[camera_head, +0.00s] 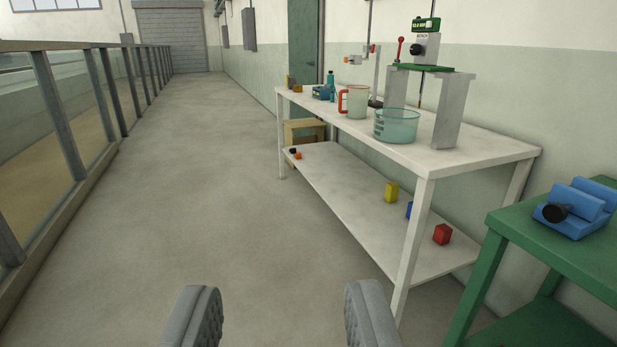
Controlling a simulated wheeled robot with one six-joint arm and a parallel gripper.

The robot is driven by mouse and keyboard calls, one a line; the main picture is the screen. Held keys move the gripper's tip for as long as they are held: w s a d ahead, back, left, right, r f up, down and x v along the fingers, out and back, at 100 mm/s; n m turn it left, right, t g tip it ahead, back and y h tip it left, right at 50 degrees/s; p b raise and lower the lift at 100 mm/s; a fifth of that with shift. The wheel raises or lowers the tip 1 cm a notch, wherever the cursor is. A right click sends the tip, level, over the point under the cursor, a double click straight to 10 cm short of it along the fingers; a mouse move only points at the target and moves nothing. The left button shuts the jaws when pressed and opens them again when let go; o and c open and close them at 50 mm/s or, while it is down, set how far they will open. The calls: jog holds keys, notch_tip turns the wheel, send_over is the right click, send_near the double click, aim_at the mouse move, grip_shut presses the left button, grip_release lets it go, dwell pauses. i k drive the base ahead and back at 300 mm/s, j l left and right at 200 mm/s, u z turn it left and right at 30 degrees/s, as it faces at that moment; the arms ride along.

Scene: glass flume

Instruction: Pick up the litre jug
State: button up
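The litre jug (357,102) is a clear jug with a red handle on its left side. It stands upright on the top of a white table (480,158), behind and left of a clear bluish basin (397,126). My gripper (283,315) shows at the bottom of the view as two grey fingers set wide apart. It is open with nothing between the fingers, over the bare floor. It is well short of the table and apart from the jug.
A green bench (560,240) with a blue vise (575,208) stands at right. A grey stand (452,112) is on the white table. Coloured blocks, including a red one (442,234), lie on its lower shelf. A glass-sided flume (60,120) runs along the left. The aisle floor is clear.

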aim_at(357, 95)
jog(key=i, duration=1.75)
jog(key=i+z, duration=0.2)
jog(key=i, duration=0.25)
jog(key=i+j+z, duration=0.2)
jog(key=i, duration=0.25)
jog(key=i+j+z, duration=0.2)
jog(key=i, duration=0.2)
